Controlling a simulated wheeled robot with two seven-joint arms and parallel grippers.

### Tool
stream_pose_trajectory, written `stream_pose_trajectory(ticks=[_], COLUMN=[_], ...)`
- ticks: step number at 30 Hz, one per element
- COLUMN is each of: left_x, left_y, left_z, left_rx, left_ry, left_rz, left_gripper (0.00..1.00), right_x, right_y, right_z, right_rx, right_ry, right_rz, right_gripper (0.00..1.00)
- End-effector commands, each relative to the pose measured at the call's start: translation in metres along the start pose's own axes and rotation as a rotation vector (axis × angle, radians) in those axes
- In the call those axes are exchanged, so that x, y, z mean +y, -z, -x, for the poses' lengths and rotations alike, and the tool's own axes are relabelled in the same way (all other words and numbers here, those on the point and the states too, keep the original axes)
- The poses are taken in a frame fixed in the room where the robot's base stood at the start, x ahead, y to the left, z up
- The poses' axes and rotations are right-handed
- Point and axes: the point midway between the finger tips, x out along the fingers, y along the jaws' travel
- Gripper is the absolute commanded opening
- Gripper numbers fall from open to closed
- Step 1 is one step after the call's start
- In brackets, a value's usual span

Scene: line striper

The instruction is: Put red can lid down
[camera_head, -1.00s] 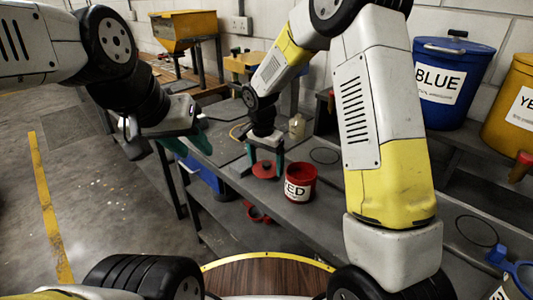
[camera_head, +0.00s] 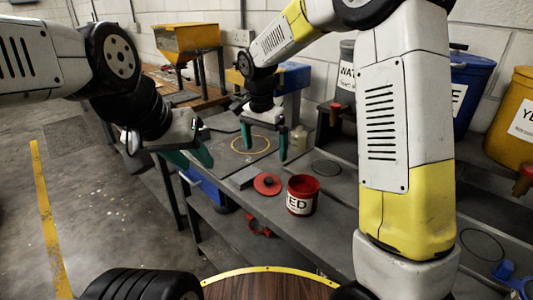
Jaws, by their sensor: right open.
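The red can lid (camera_head: 267,184) lies flat on the grey bench, just left of the red can, with its dark knob up. The red can (camera_head: 303,195) stands upright and uncovered on the bench, its label partly readable. My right gripper (camera_head: 264,146) is open and empty beyond the lid, above the bench near a yellow ring marking, its green fingers apart. My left gripper (camera_head: 200,157) is at the left, off the bench's front edge; its green fingers are seen side-on, and their gap is not clear.
The grey bench (camera_head: 335,215) has free room right of the red can. A blue bucket (camera_head: 470,88) and a yellow bucket (camera_head: 515,125) stand on a raised shelf at the right. A small pale bottle (camera_head: 299,138) stands behind the can. A yellow hopper (camera_head: 187,36) is at the back.

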Motion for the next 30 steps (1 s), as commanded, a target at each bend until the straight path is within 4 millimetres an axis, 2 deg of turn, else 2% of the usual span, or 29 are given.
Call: stream_pose_trajectory(ticks=[5,8,13,18,24,30], left_x=[0.0,0.0,0.0,0.0,0.0,0.0], left_y=[0.0,0.0,0.0,0.0,0.0,0.0], left_z=[0.0,0.0,0.0,0.0,0.0,0.0], left_rx=[0.0,0.0,0.0,0.0,0.0,0.0], left_ry=[0.0,0.0,0.0,0.0,0.0,0.0], left_rz=[0.0,0.0,0.0,0.0,0.0,0.0], left_gripper=[0.36,0.36,0.36,0.36,0.36,0.36], right_x=[0.008,0.031,0.095,0.159,0.219,0.246], right_y=[0.001,0.002,-0.005,-0.029,-0.065,-0.09], right_z=[0.018,0.037,0.081,0.11,0.121,0.119], right_rx=[0.002,0.009,0.049,0.126,0.25,0.343], right_ry=[0.014,0.05,0.153,0.251,0.334,0.368], right_rz=[0.011,0.051,0.177,0.316,0.468,0.565], right_gripper=[1.0,1.0,1.0,1.0,1.0,1.0])
